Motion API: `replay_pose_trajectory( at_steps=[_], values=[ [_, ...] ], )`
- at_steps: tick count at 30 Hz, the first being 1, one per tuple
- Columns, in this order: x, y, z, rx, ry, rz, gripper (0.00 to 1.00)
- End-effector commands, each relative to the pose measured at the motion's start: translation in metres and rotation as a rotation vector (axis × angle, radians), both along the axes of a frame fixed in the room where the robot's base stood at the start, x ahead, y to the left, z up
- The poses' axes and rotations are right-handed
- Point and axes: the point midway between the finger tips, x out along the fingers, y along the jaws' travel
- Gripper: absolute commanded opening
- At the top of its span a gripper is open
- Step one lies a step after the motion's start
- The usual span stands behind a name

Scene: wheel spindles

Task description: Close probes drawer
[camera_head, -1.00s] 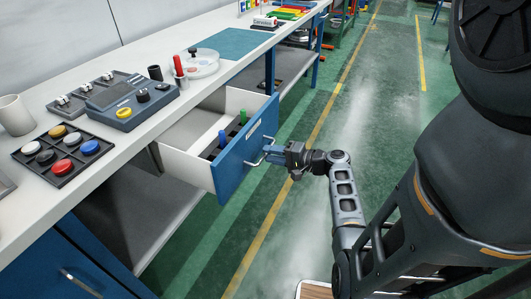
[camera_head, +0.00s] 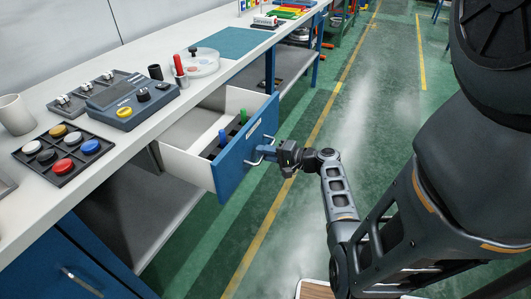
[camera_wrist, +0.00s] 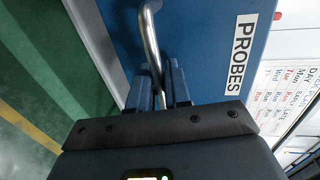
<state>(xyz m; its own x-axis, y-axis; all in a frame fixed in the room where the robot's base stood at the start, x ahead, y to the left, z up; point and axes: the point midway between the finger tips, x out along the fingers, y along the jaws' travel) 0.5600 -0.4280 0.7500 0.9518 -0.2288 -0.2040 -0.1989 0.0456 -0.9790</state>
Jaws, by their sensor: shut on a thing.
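The probes drawer (camera_head: 232,165) is pulled out from under the workbench, with a blue front and white inner walls. A blue and a green probe stand upright inside it. In the wrist view its blue front (camera_wrist: 195,35) bears a white label reading PROBES (camera_wrist: 239,52). A metal bar handle (camera_wrist: 150,40) is fixed to the front. My gripper (camera_head: 266,154) is at the handle, outside the drawer front. In the wrist view my gripper's fingers (camera_wrist: 160,88) are shut on the handle, one on each side of the bar.
The white workbench top (camera_head: 205,92) carries a control box (camera_head: 130,100), a tray of coloured discs (camera_head: 65,155), a cup (camera_head: 15,114) and a round clear dish (camera_head: 197,63). A grey lower shelf (camera_head: 140,220) lies below. The green floor on the right is open.

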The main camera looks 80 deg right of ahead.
Motion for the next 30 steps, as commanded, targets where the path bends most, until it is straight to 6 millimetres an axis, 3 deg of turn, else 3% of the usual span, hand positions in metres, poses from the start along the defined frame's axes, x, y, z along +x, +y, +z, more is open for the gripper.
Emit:
replay_pose_trajectory(
  at_steps=[17,23,30],
  values=[
    [0.008,-0.002,-0.002,-0.001,0.001,0.001,0.0],
    [0.032,-0.007,-0.003,-0.001,0.0,0.003,0.0],
    [0.075,-0.017,-0.003,-0.002,0.0,0.004,0.0]
  ],
)
